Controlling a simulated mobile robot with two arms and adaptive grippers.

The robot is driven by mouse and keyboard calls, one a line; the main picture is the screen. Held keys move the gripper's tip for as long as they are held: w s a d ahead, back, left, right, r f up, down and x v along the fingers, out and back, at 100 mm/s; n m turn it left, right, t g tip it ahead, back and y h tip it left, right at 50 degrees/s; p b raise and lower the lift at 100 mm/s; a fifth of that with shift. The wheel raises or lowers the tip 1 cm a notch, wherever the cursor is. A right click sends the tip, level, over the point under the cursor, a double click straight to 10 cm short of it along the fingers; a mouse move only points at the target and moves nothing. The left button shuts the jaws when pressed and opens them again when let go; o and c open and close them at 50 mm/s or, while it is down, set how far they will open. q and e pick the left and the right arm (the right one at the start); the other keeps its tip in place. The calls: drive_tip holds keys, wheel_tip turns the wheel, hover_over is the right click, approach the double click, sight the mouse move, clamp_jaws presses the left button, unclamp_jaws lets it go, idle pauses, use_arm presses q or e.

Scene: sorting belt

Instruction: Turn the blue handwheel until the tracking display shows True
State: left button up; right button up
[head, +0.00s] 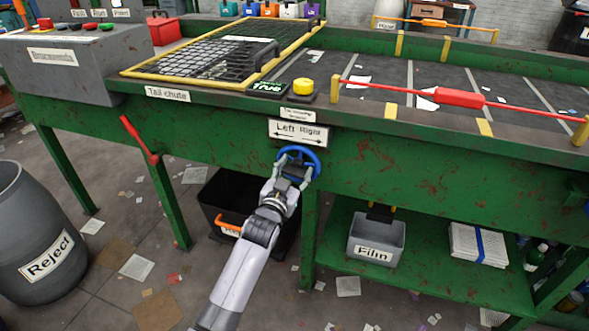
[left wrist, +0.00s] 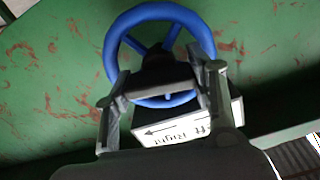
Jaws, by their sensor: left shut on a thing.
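The blue handwheel (head: 299,149) is on the green front side of the belt frame, under a white sign (head: 299,132) reading Left Right with arrows. My left gripper (head: 292,172) is shut on the handwheel from the front. In the left wrist view the wheel (left wrist: 112,48) has blue spokes and a dark hub, and the fingers (left wrist: 163,84) stand at either side of its lower rim. The exact contact is partly hidden. The tracking display (head: 268,88) on the belt edge above shows True in green letters. My right gripper is out of view.
A yellow button (head: 303,86) stands beside the display. A black bin (head: 220,195) with an orange handle is on the floor behind my left arm. A grey Film bin (head: 376,242) sits on the lower shelf, and a grey Reject barrel (head: 35,230) stands at left.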

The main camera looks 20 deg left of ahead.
use_arm(q)
drive_tip(key=o, duration=1.2)
drive_tip(key=shift+c, duration=0.2)
drive_tip(key=s, duration=1.2)
drive_tip(key=shift+a, duration=0.2)
